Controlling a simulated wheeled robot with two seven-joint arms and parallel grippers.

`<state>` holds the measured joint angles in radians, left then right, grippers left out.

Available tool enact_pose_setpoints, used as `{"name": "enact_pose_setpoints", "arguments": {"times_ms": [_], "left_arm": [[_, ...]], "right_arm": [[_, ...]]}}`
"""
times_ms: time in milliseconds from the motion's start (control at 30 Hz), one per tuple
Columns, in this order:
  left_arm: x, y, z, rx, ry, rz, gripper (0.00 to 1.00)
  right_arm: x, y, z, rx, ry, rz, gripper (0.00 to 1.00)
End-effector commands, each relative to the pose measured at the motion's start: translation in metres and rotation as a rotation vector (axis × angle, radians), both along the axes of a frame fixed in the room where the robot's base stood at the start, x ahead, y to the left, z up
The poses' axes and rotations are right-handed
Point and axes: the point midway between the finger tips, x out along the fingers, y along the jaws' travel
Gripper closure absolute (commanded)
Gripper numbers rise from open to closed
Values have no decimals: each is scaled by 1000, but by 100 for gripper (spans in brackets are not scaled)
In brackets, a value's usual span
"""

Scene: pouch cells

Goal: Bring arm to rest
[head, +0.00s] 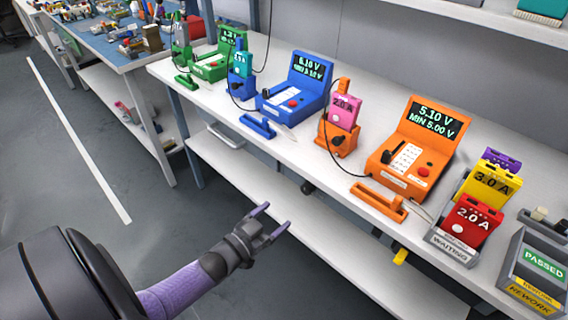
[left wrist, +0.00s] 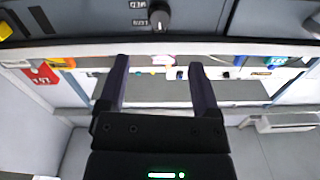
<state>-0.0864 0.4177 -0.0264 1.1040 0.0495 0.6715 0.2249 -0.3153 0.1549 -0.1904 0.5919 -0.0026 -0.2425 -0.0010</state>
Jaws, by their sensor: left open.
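My left arm reaches in from the lower left of the head view. Its left gripper (head: 276,215) is open and empty, in the air in front of the white bench (head: 330,180), apart from the things on it. In the left wrist view the two dark fingers of this gripper (left wrist: 158,62) stand apart with nothing between them. My right gripper is in neither view.
On the bench stand a green tester (head: 211,66), a blue tester (head: 292,88), an orange tester (head: 411,150), a waiting rack (head: 449,248) with cells, and a passed/rework bin (head: 537,270). A lower shelf (head: 270,205) runs underneath. Grey floor (head: 60,170) is free at left.

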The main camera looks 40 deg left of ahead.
Motion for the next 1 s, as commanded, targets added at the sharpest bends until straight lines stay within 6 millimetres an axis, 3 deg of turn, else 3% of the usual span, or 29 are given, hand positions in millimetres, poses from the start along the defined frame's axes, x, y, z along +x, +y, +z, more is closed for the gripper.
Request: {"name": "enact_pose_setpoints", "arguments": {"times_ms": [400, 467, 533, 567, 667, 700, 800, 900, 1000], "left_arm": [[-1, 0, -2, 0, 3, 0, 18], [-6, -1, -11, 1, 43, 10, 18], [-24, -4, -43, 8, 175, 38, 18], [-37, -6, -62, 13, 262, 53, 18], [-107, -20, -137, 48, 625, 97, 18], [-142, -27, -162, 63, 773, 105, 18], [-232, -46, -204, 109, 1112, 100, 18], [-309, -63, -221, 151, 1375, 74, 18], [-358, -73, -225, 179, 1539, 49, 18]], "right_arm": [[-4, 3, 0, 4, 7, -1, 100], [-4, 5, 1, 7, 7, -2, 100], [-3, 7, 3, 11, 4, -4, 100], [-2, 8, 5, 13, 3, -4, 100], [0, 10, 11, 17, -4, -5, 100], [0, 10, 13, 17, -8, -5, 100], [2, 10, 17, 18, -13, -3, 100], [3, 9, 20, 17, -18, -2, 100], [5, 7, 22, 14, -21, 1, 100]]}}
